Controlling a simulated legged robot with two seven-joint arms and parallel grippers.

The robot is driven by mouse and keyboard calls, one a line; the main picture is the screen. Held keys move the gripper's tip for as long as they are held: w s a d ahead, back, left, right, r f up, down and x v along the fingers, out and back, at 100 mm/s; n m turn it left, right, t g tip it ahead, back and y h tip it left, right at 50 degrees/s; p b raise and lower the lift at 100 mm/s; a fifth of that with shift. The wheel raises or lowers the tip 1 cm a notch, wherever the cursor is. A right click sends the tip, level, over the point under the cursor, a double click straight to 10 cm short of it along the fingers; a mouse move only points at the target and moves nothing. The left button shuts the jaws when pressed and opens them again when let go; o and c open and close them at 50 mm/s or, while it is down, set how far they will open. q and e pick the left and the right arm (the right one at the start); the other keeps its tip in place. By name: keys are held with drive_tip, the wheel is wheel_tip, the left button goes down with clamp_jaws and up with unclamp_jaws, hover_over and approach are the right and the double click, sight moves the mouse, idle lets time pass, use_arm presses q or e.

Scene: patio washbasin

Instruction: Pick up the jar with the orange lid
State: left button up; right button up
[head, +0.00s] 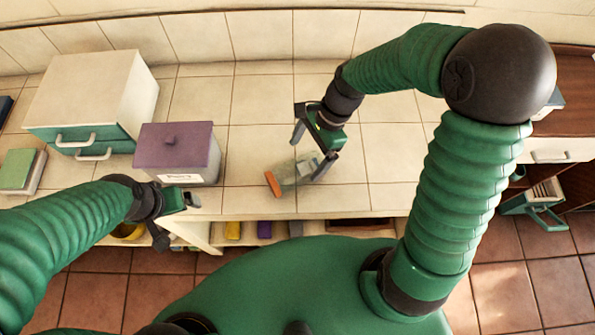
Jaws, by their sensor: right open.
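The jar with the orange lid (291,174) lies on its side on the tiled counter (260,205). Its body is clear greyish glass and its orange lid points left toward the front. My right gripper (310,160) reaches down over the jar with its fingers apart, one near the jar's far side and one at its right end. I cannot tell whether the fingers touch it. My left gripper (176,218) is at the counter's front edge, left of the jar, and appears empty with its fingers apart.
A purple-lidded box (178,148) stands left of the jar, by a white and teal drawer unit (95,95). A green book (20,170) lies at far left. Shelves with small items run below the counter. Counter behind the jar is clear.

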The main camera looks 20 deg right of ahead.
sight(306, 163)
drive_tip(key=shift+x, duration=0.85)
drive_tip(key=shift+w+a+f, duration=0.1)
drive_tip(key=shift+w+f, duration=0.05)
drive_tip(key=shift+f, duration=0.2)
drive_tip(key=f, duration=0.2)
drive_tip(key=s+f, duration=0.1)
drive_tip(key=shift+a+f, duration=0.3)
drive_tip(key=shift+f, duration=0.4)
drive_tip(key=shift+w+a, duration=0.1)
drive_tip(key=shift+a, duration=0.4)
drive_tip(key=shift+c, duration=0.7)
drive_tip(key=shift+a, duration=0.15)
drive_tip(key=c, duration=0.5)
drive_tip(key=shift+d, duration=0.35)
drive_tip(key=c, duration=0.9)
use_arm(q)
drive_tip(key=shift+w+d+f, duration=0.1)
drive_tip(key=shift+d+f, duration=0.1)
drive_tip(key=shift+d, duration=0.2)
use_arm(e)
drive_tip(key=shift+c, duration=0.6)
